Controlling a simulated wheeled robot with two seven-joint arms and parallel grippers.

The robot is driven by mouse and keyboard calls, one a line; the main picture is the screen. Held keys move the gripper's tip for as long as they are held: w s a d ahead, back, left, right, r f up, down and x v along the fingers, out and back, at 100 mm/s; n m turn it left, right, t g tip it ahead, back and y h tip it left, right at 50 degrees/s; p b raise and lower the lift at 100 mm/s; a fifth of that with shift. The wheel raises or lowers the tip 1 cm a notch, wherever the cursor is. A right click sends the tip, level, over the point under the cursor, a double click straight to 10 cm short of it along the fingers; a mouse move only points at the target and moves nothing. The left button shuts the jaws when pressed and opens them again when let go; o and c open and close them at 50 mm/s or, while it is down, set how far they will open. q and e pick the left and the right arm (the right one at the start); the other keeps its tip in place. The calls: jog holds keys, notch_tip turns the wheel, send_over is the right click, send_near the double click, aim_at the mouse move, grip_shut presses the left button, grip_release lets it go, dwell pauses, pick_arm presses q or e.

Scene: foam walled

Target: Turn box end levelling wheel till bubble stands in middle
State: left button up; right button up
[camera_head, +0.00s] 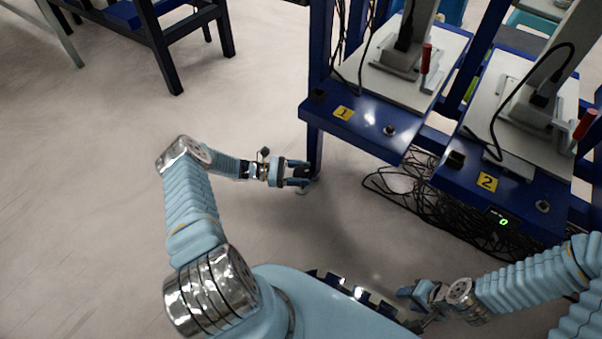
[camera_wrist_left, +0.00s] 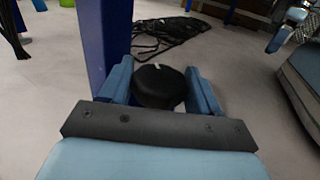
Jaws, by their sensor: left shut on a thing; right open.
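The levelling wheel is a round black knob (camera_wrist_left: 158,88) with a small white mark on its far edge, low beside a blue post in the left wrist view. In the head view only a dark part of it (camera_head: 302,171) shows between the fingers. My left gripper (camera_head: 305,177) is shut on it, with one blue finger on each side in the left wrist view (camera_wrist_left: 160,88). My right gripper (camera_head: 408,293) is open at the lower right of the head view, away from the bench. I cannot make out a bubble in either view.
A blue bench marked 1 (camera_head: 325,112) stands above the wheel, with its blue leg (camera_wrist_left: 103,40) close beside my left fingers. A second bench marked 2 (camera_head: 520,190) stands to its right. Black cables (camera_head: 410,205) lie on the floor.

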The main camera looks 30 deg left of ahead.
pick_arm(q)
jog(key=shift+m+g+h, duration=0.5)
jog(key=shift+m+g, duration=0.65)
jog(key=shift+g, duration=0.6)
jog(key=shift+m+g+h, duration=0.5)
jog(key=shift+m+g, duration=0.65)
jog(key=shift+g, duration=0.6)
jog(key=o, duration=1)
jog(key=shift+c, duration=0.2)
jog(key=shift+a, duration=0.15)
pick_arm(e)
jog(key=shift+a, duration=0.15)
